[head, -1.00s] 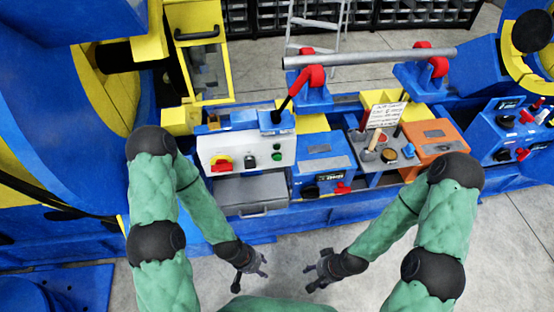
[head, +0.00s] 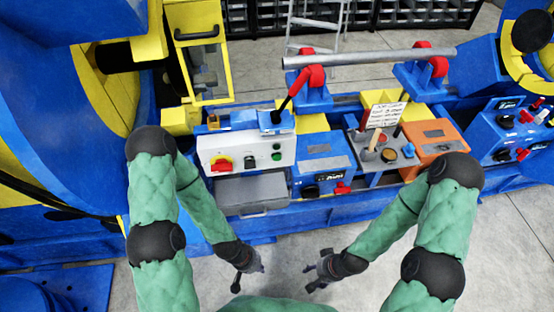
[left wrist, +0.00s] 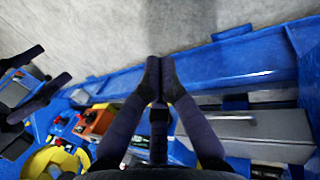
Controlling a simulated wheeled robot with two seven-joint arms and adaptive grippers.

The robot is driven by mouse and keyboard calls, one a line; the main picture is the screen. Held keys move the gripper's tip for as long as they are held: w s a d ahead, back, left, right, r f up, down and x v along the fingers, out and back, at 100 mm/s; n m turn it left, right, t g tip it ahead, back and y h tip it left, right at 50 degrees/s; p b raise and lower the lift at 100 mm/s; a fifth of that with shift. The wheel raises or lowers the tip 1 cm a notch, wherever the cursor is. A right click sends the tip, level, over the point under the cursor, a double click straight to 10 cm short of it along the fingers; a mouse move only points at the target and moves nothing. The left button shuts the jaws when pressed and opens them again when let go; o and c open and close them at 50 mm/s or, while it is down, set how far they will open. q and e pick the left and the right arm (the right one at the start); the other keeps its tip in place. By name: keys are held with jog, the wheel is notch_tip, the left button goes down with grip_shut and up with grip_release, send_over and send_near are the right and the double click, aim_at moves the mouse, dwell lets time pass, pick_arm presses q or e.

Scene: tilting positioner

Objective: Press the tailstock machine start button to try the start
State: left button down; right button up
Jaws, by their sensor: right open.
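A white control box (head: 245,150) stands left of centre in the head view. A blue panel (head: 510,128) at the far right has black and red knobs; I cannot read which control is the tailstock start button. My left gripper (head: 256,272) is below the white box, apart from it; in the left wrist view (left wrist: 159,66) its fingertips meet with nothing between them. My right gripper (head: 314,277) is open and empty, and it also shows in the left wrist view (left wrist: 54,63).
A grey drawer box (head: 251,192) sits under the white box. A tool tray (head: 378,174), a small sign (head: 383,115) and an orange box (head: 433,136) stand to the right. The floor in front is clear.

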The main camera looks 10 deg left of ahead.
aim_at(277, 158)
dwell(0.5)
pick_arm(q)
jog(key=w+d+r+n+t+y+b, duration=0.1)
jog(key=w+r+n+t, duration=0.15)
jog(key=w, duration=0.55)
jog(key=w+d+r+n+t+b, duration=0.1)
jog(key=w+r+n+t, duration=0.1)
jog(key=w+n+t, duration=0.35)
jog(key=w+d+r+n+t, duration=0.1)
jog(key=w+r+n+t, duration=0.1)
jog(key=w+r, duration=0.3)
jog(key=w+d+r+n+t+b, duration=0.1)
jog(key=w+d+r+n, duration=0.1)
jog(key=w+r+n, duration=0.2)
jog(key=shift+w+d+r+t+y, duration=0.25)
jog(key=shift+w+r+t+y, duration=0.15)
jog(key=shift+w+r, duration=0.45)
jog(key=shift+f, duration=0.1)
jog(key=w+a+b, duration=0.1)
jog(key=w+a, duration=0.1)
jog(key=w, duration=0.6)
jog(key=shift+w+a+b, duration=0.25)
jog(key=shift+b, duration=0.15)
